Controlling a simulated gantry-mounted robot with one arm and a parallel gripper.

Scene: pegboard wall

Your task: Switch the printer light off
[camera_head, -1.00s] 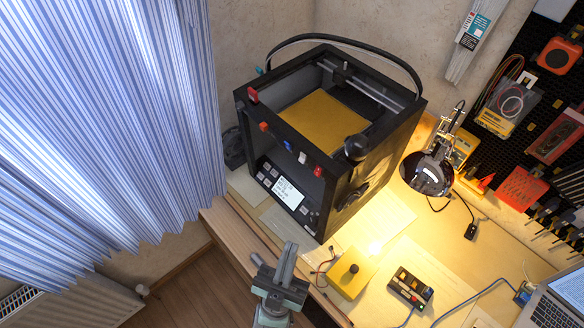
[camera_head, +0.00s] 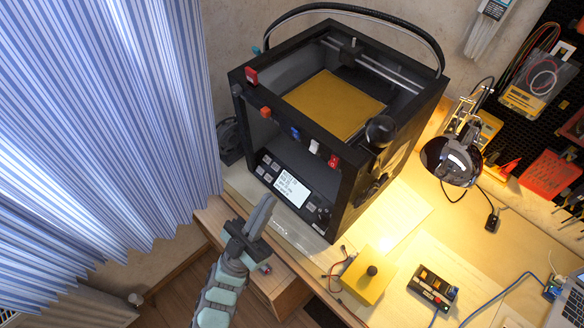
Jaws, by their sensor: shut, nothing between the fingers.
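The black 3D printer (camera_head: 345,205) stands on the wooden desk, with an open top, a yellow bed (camera_head: 335,103) and a lit display (camera_head: 291,188) low on its front. Small coloured parts sit along its upper front frame: a red one at the corner (camera_head: 251,75), an orange-red one (camera_head: 265,112), a blue one (camera_head: 295,132), a white one (camera_head: 314,146) and another red one (camera_head: 334,160). I cannot tell which belongs to the light. My gripper (camera_head: 266,203) is shut and empty, in front of the printer's lower left, appearing just below the display panel in the picture. Contact is not visible.
A desk lamp (camera_head: 452,160) stands right of the printer. A yellow box with a black knob (camera_head: 366,280) and a small black switch box (camera_head: 433,287) lie at the front right. A striped curtain (camera_head: 110,120) hangs at left. Open floor lies below the desk edge.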

